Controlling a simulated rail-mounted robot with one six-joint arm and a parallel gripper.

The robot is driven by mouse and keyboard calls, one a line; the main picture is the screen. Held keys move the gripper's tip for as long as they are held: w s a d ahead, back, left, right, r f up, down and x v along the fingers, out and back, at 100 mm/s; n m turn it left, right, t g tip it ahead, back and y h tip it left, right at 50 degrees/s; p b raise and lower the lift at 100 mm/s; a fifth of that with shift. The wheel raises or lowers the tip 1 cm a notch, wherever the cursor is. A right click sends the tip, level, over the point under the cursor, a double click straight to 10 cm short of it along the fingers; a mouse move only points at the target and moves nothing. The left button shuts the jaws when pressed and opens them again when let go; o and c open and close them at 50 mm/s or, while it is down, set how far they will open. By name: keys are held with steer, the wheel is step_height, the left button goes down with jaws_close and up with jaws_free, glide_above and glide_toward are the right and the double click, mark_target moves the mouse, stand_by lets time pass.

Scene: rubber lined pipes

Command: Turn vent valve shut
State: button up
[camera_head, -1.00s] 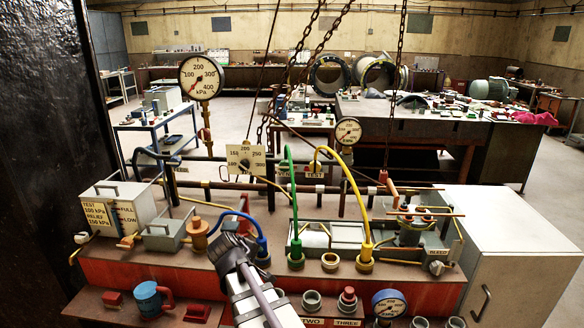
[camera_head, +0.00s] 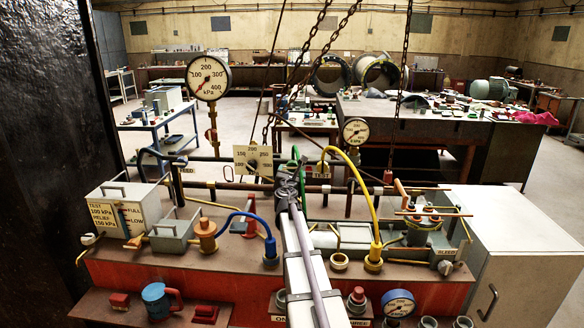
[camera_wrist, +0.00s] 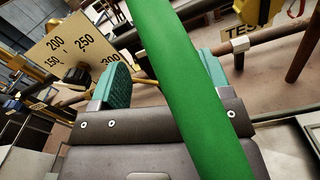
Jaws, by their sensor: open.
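My gripper (camera_head: 287,176) is open, reaching over the bench to the pipe rail at the back. In the wrist view its teal fingers (camera_wrist: 163,80) stand apart with no object clearly held. The green hose (camera_wrist: 180,80) crosses in front of the gripper body in that view; contact cannot be told. In the head view the hose top (camera_head: 295,155) shows just behind the gripper, its lower end hidden by my arm. I cannot pick out the vent valve with certainty. A "TEST" label (camera_wrist: 243,28) sits on the rail right of the gripper.
The dial plate (camera_head: 253,161) with a black knob stands left of the gripper. The yellow hose (camera_head: 372,200) arches close on the right; the blue hose (camera_head: 250,215) lies left. Chains (camera_head: 315,60) hang behind. A large gauge (camera_head: 208,78) rises at the back left.

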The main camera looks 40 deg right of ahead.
mark_target(292, 167)
steer(key=x, duration=0.6)
steer(key=shift+w+d, duration=0.25)
steer(key=shift+c, duration=0.3)
steer(key=shift+a, duration=0.1)
steer(key=c, duration=0.9)
steer(key=shift+o, duration=0.2)
